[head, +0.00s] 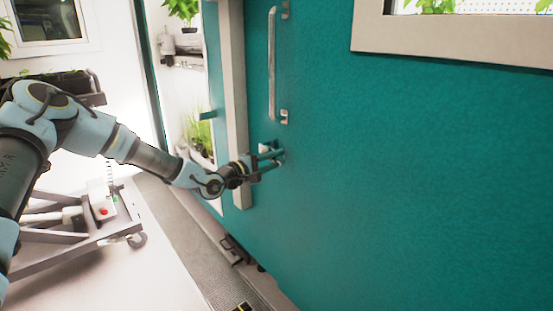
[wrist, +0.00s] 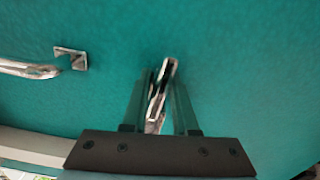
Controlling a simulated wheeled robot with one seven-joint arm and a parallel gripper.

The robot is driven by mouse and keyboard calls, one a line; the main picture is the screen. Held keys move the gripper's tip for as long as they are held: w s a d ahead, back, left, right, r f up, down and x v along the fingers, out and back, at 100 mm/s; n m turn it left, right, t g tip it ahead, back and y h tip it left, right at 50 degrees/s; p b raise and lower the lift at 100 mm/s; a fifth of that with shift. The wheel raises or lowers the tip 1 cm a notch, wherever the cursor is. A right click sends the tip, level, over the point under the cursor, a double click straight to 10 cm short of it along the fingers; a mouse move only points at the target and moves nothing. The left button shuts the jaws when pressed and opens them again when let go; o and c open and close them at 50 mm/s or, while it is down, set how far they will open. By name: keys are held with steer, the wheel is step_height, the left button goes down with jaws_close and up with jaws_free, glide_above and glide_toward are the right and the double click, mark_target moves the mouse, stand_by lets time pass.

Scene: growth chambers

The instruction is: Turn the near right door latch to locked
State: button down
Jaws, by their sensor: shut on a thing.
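The teal door (head: 400,170) fills the right of the head view and the background of the wrist view (wrist: 240,60). The metal door latch (wrist: 160,90) sits on its face below the handle. In the wrist view the latch lies between my two fingers, slightly tilted. My gripper (head: 270,158) is shut on the latch at the door's left part. The fingers hide most of the latch in the head view. Whether it stands at locked cannot be told.
A vertical bar handle (head: 272,65) is on the door above the latch; its end shows in the wrist view (wrist: 35,69). A pale frame (head: 233,90) runs along the door's left edge. Plant shelves (head: 190,62) show beyond it. A wheeled cart (head: 75,235) stands at lower left.

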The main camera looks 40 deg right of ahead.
steer(key=shift+n, duration=0.4)
steer(key=c, duration=0.7)
jaws_free()
steer(key=shift+a, duration=0.1)
steer(key=a, duration=0.3)
steer(key=a+b, duration=0.1)
steer(key=a, duration=0.6)
steer(key=shift+w+a, duration=0.3)
steer(key=shift+w, duration=0.05)
